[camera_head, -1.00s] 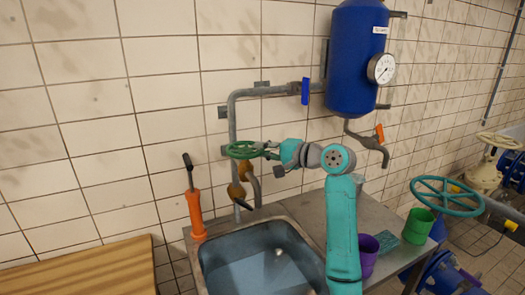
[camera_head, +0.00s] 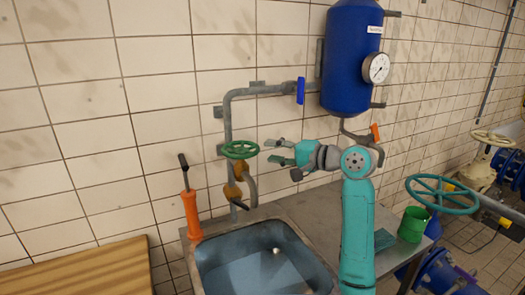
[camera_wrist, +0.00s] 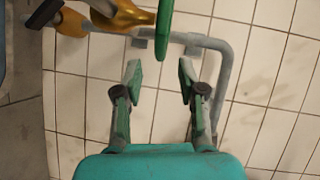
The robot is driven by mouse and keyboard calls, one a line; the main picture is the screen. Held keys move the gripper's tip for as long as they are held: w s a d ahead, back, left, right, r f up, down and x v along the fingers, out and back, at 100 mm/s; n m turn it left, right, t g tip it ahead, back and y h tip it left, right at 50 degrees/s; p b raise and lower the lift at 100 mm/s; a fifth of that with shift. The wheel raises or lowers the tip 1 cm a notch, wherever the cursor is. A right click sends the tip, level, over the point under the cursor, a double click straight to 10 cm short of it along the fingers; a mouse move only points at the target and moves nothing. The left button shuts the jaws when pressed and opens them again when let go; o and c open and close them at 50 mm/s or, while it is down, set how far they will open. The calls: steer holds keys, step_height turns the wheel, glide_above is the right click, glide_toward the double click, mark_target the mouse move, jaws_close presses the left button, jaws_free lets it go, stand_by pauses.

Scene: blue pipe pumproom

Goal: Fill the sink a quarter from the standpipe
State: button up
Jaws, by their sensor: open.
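The standpipe is a grey pipe on the wall with a brass valve body (camera_head: 232,191) and a green handwheel (camera_head: 240,150), above the sink's back left corner. The sink (camera_head: 205,277) is a metal basin with a bluish surface inside that looks like water; its level is hard to tell. My gripper (camera_head: 274,151) is open and empty, just right of the handwheel and apart from it. In the wrist view my open fingers (camera_wrist: 160,75) have only tiled wall between them, with the handwheel edge (camera_wrist: 165,25) beyond their tips.
A blue tank (camera_head: 350,65) with a gauge (camera_head: 376,68) hangs on the wall, with a blue lever (camera_head: 300,91) on the pipe beside it. An orange-handled tool (camera_head: 192,215) stands left of the sink. A green mug (camera_head: 413,224) stands right; a wooden board (camera_head: 95,270) lies left.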

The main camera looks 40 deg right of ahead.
steer(key=f+v, duration=0.1)
steer(key=v, duration=0.5)
steer(key=shift+r, duration=0.5)
steer(key=shift+s, duration=0.1)
stand_by(0.5)
